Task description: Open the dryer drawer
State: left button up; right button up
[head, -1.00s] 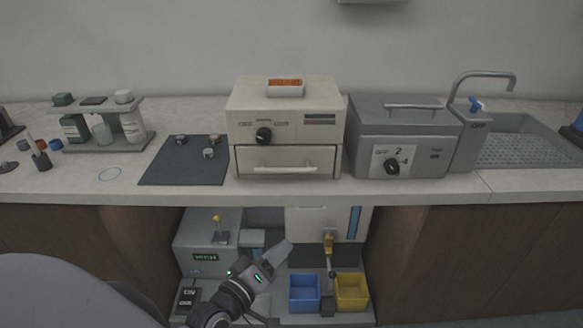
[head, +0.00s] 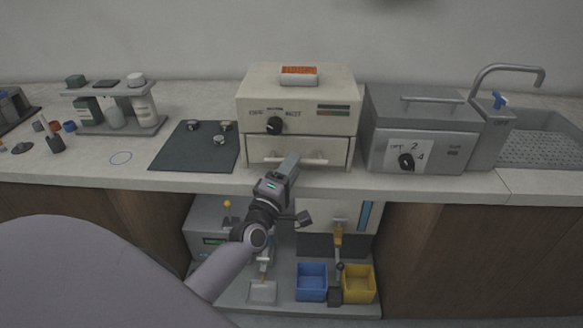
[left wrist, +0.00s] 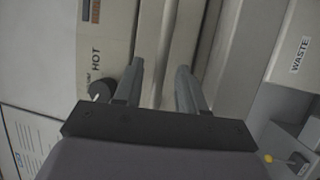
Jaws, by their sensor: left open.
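The dryer (head: 298,100) is a cream box on the counter with a black knob and an orange display on top. Its drawer (head: 265,149) is shut in the lower front, with a pale horizontal bar handle (head: 318,161). My left gripper (head: 291,161) is at the drawer front, over the handle's left part, and hides some of it. In the left wrist view my open left gripper (left wrist: 160,78) has one finger on each side of a pale bar that looks like the handle. I cannot tell whether the fingers touch it. My right gripper is out of view.
A grey box with a dial (head: 420,130) stands close on the dryer's right, then a sink (head: 545,140). A dark mat (head: 180,150) with small pieces lies left. Below are a blue bin (head: 311,283) and a yellow bin (head: 359,285).

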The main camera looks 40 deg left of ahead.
pick_arm(q)
jog(key=shift+w, duration=0.15)
grip_shut()
